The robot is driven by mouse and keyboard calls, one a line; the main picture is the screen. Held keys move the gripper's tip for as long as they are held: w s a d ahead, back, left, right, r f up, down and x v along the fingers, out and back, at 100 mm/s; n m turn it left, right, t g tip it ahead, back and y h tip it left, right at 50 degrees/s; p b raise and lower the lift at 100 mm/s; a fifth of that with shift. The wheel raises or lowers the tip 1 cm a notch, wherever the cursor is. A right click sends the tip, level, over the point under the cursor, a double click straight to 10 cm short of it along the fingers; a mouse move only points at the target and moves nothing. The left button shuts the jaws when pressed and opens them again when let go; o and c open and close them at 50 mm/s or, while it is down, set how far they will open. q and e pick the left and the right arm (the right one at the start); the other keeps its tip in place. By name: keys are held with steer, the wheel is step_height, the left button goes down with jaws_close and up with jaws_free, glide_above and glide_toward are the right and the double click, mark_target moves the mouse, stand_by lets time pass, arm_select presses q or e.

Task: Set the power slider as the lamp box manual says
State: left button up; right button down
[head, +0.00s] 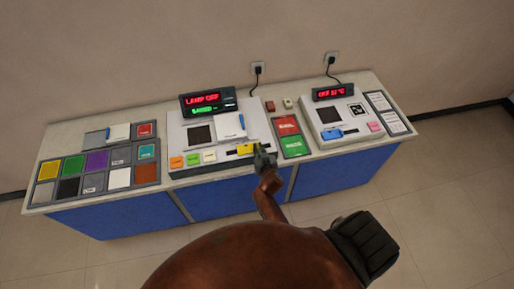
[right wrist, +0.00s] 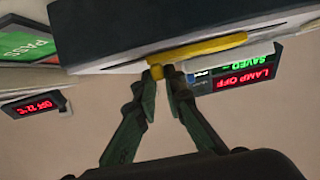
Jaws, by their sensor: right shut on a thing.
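The lamp box (head: 175,133) is a white console with a dark display (head: 208,101) that reads LAMP OFF in red and SAVED in green. A yellow slider (head: 245,149) sits near its front right edge; it also shows in the right wrist view (right wrist: 205,47). My right gripper (head: 264,158) is at the right end of this slider. In the right wrist view, its fingertips (right wrist: 163,72) are shut on a small yellow knob of the slider. A white booklet-like block (head: 230,125) stands on the box behind the slider; its text is unreadable. My left gripper is not in view.
Left of the box lies a grid of coloured tiles (head: 96,172). Orange, green and pale blocks (head: 193,159) line the box's front left. Red and green trays (head: 289,136) stand to the right, then a second console (head: 335,116) with a blue slider and a red display.

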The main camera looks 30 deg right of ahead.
steer(key=shift+d, duration=0.2)
steer(key=c, duration=2)
jaws_free()
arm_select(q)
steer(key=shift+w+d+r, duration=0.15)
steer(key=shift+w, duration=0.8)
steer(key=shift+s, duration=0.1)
arm_select(e)
steer(key=shift+r, duration=0.1)
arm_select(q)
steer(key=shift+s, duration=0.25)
arm_select(e)
step_height(320, 180, up, 10)
steer(key=shift+f, duration=0.1)
